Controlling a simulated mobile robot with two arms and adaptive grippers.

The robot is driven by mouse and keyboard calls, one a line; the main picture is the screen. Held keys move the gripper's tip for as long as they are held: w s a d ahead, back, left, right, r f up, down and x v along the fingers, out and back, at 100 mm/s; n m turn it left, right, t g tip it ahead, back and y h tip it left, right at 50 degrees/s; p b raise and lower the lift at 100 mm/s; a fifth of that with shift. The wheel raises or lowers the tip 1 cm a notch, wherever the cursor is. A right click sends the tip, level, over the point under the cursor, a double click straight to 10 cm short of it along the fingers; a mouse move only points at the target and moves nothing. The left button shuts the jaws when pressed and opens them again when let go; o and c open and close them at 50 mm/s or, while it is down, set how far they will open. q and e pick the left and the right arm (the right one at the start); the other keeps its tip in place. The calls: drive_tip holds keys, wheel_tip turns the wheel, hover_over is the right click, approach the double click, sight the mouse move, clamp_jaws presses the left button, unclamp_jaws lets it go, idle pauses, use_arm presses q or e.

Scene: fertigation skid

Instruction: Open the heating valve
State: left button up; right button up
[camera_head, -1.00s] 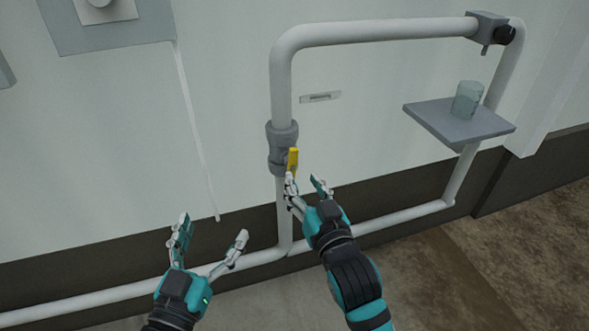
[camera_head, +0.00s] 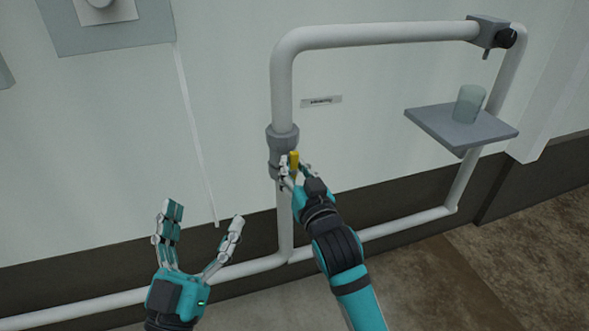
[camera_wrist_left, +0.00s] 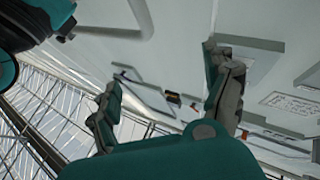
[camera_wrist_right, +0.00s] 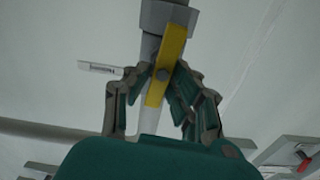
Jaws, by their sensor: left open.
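The valve (camera_head: 281,151) is a grey body on the white vertical pipe, with a yellow lever handle (camera_head: 294,161). The handle points roughly up in the head view. My right gripper (camera_head: 295,170) is at the handle, with its fingers on both sides. In the right wrist view the fingertips (camera_wrist_right: 163,70) are drawn in close on the yellow handle (camera_wrist_right: 169,62), seemingly touching it. The handle's lower part is partly hidden by the fingers in the head view. My left gripper (camera_head: 203,226) is open and empty, left of the vertical pipe.
A small label (camera_head: 321,101) is on the wall right of the valve. A white pipe (camera_head: 400,224) runs low along the wall.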

clamp_jaws()
use_arm(q)
drive_tip(key=shift+w, duration=0.1)
use_arm(e)
drive_tip(key=shift+n+p, duration=0.7)
drive_tip(key=shift+p, duration=0.45)
use_arm(q)
wheel_tip(320, 180, down, 9)
drive_tip(key=w+g+y, duration=0.1)
drive_tip(key=g+y, duration=0.1)
drive_tip(key=g, duration=0.3)
drive_tip(key=shift+w+a+g, duration=0.35)
drive_tip(key=shift+a+g, duration=0.05)
drive_tip(key=shift+a, duration=0.05)
drive_tip(key=shift+f, duration=0.1)
use_arm(e)
drive_tip(key=o, duration=0.5)
unclamp_jaws()
drive_tip(key=shift+o, duration=0.2)
